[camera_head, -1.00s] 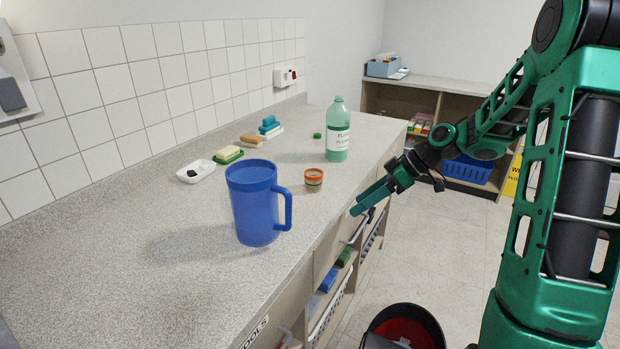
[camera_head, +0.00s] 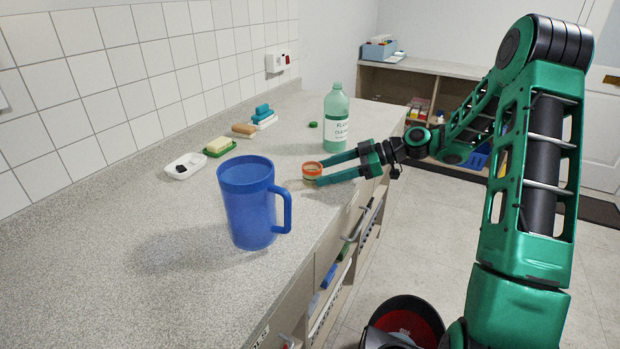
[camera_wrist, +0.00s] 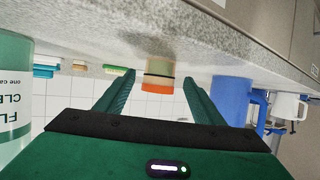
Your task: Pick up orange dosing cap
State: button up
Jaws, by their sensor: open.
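The orange dosing cap (camera_head: 312,168) stands on the grey speckled worktop, between the blue jug and the green bottle. Its rim is orange, with a paler part below. My gripper (camera_head: 323,172) is open and reaches in from the right, low over the worktop, with its two green fingers pointing at the cap. The cap is at the fingertips. In the wrist view, which is upside down, the cap (camera_wrist: 158,84) shows in the gap between my fingers (camera_wrist: 158,80), with space on both sides. Whether it is inside the tips or just beyond them, I cannot tell.
The blue jug (camera_head: 248,205) stands nearer and left of the cap. A green cleaner bottle (camera_head: 336,125) stands behind my gripper. The worktop's left front is bare.

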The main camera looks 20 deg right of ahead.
aim_at(312, 176)
jog(key=x, duration=0.5)
jog(key=shift+w+f, duration=0.1)
jog(key=c, duration=1.1)
